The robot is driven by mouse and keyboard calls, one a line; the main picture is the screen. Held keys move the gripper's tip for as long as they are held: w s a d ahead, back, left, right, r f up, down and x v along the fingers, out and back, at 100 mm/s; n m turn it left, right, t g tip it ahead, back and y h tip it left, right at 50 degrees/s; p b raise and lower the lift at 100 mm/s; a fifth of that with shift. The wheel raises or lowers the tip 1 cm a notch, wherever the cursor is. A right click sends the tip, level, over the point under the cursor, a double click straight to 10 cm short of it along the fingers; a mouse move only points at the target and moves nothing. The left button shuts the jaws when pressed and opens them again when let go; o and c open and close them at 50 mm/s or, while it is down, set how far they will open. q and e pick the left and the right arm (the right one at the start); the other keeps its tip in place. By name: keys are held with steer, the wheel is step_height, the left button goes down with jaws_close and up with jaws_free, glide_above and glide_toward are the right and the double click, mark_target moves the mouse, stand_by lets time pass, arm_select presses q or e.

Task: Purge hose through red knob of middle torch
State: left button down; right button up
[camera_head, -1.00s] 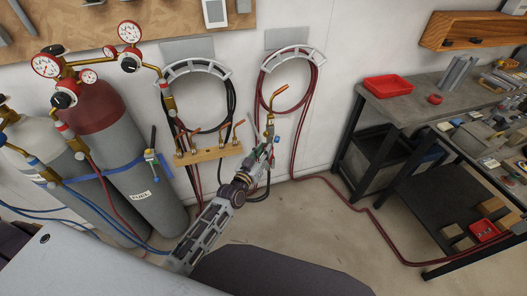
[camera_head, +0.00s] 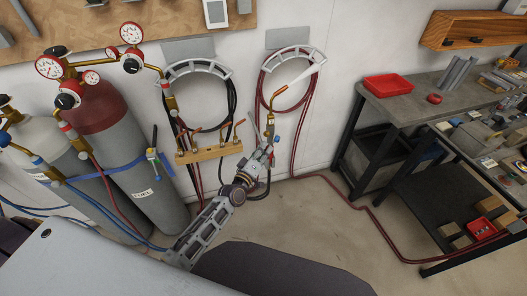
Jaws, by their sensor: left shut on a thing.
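A brass torch (camera_head: 271,117) with a bent copper tip stands roughly upright in front of the right-hand hose coil. My left gripper (camera_head: 268,145) is shut on the torch's lower body and covers much of it. A small blue knob (camera_head: 277,139) shows beside the fingers; I cannot make out the red knob. A pale, cone-shaped streak (camera_head: 309,75) spreads up and right from the tip. A dark hose (camera_head: 268,184) hangs below the gripper. Other torches with copper tips (camera_head: 228,124) stand at the wooden rack (camera_head: 208,154) to the left. My right gripper is not in view.
Red and grey gas cylinders (camera_head: 107,130) with gauges stand at the left, held by a blue strap. Hose coils hang on wall brackets (camera_head: 295,54). A red hose (camera_head: 352,202) crosses the floor towards the workbenches (camera_head: 407,103) at right. The floor between is otherwise clear.

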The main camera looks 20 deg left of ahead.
arm_select(q)
steer(key=shift+n, duration=1.2)
steer(key=c, duration=1.2)
jaws_free()
steer(key=shift+c, duration=0.2)
steer(key=s+a, duration=0.2)
steer(key=s, duration=0.9)
steer(key=shift+s+a, duration=0.15)
steer(key=shift+s, duration=0.2)
steer(key=shift+f, duration=0.1)
